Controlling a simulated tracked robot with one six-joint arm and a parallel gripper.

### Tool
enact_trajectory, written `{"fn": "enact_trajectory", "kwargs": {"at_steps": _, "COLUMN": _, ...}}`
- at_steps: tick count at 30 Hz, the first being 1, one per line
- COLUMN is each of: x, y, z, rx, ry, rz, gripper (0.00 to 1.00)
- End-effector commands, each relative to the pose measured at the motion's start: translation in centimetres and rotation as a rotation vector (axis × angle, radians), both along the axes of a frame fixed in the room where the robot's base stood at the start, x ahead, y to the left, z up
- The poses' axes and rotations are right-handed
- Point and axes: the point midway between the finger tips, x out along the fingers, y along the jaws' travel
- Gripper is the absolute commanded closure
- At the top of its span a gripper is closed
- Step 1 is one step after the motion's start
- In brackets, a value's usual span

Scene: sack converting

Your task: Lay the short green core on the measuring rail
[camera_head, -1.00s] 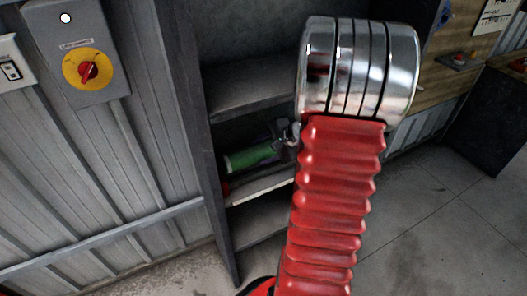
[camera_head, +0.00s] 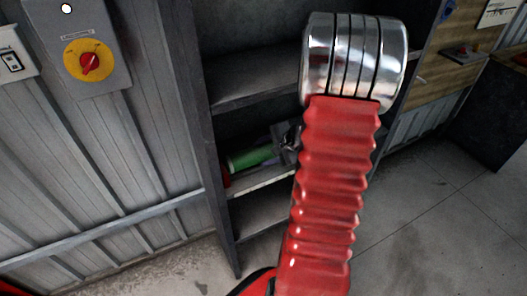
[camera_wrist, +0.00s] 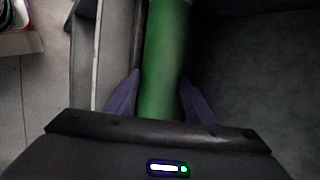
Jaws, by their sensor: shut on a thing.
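The green core (camera_head: 252,157) is a green cylinder at a shelf of the grey shelving, left of my red arm in the head view. It also shows in the wrist view (camera_wrist: 166,55), running up out of the top edge, so its far end is cut off there. My gripper (camera_wrist: 160,98) has its two purple fingers on either side of the core, shut on it. In the head view my gripper (camera_head: 281,142) is small, dark and partly hidden behind my arm. I cannot tell whether the core touches the shelf. No measuring rail can be made out.
The shelving has a side post (camera_head: 206,150) close left of the core and a shelf board (camera_head: 262,182) just below it. A red thing (camera_head: 226,178) sits by the core's left end. A grey switch box (camera_head: 88,45) hangs on the wall. Open floor (camera_head: 430,220) lies to the right.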

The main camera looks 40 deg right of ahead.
Motion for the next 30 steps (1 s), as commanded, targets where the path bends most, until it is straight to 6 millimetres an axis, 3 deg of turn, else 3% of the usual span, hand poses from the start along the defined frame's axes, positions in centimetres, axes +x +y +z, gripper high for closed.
{"fn": "enact_trajectory", "kwargs": {"at_steps": 11, "x": 0.0, "y": 1.12, "z": -0.81, "rx": 0.018, "ry": 0.01, "rz": 0.009, "gripper": 0.84}}
{"fn": "enact_trajectory", "kwargs": {"at_steps": 12, "x": 0.01, "y": 1.16, "z": -0.81, "rx": 0.019, "ry": 0.01, "rz": 0.01, "gripper": 0.5}}
{"fn": "enact_trajectory", "kwargs": {"at_steps": 21, "x": 0.03, "y": 1.27, "z": -0.81, "rx": 0.021, "ry": 0.01, "rz": 0.012, "gripper": 0.29}}
{"fn": "enact_trajectory", "kwargs": {"at_steps": 30, "x": -0.12, "y": 1.28, "z": -0.75, "rx": 0.02, "ry": 0.012, "rz": 0.013, "gripper": 0.29}}
